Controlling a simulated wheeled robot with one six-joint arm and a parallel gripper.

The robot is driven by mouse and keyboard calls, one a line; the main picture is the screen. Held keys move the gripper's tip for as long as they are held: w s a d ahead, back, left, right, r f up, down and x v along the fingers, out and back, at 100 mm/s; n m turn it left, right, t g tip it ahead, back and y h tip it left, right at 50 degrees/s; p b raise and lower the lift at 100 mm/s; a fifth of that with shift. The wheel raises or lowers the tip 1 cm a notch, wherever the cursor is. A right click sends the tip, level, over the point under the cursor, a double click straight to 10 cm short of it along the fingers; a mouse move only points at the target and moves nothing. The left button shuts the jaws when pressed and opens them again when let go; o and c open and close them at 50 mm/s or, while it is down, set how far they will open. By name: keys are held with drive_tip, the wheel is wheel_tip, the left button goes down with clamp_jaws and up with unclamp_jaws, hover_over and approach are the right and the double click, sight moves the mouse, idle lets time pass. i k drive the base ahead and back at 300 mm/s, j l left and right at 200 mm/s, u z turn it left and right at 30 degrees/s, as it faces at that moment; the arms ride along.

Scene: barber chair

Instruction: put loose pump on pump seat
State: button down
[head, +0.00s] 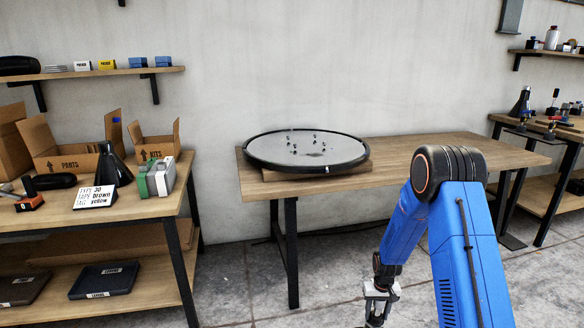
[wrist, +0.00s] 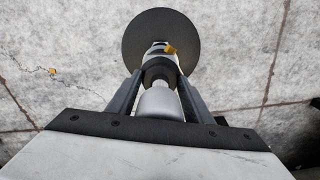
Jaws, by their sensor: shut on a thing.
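My gripper (head: 379,306) hangs low in front of the table in the head view, partly cut off by the bottom edge. In the wrist view my gripper (wrist: 160,72) is shut on the loose pump, a pale grey cylinder (wrist: 160,103) with a dark collar and a small orange part. A wide dark disc (wrist: 138,36) shows beyond the pump over the floor; whether it belongs to the pump I cannot tell. A round grey base (head: 262,152) with several small upright bolts lies on the table.
The wooden table (head: 430,150) is bare right of the round base. A bench (head: 130,208) with open boxes, a cone and a label card stands left. Another bench (head: 565,130) is at right. Concrete floor (head: 245,275) lies open in front.

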sight(305, 144)
drive_tip(key=l+u, duration=0.15)
drive_tip(key=u, duration=1.45)
drive_tip(key=k+l, duration=0.1)
drive_tip(key=l, duration=1.75)
drive_tip(key=k+l, duration=0.15)
drive_tip(key=l, duration=0.75)
drive_tip(key=k+l, duration=0.1)
drive_tip(key=l, duration=0.85)
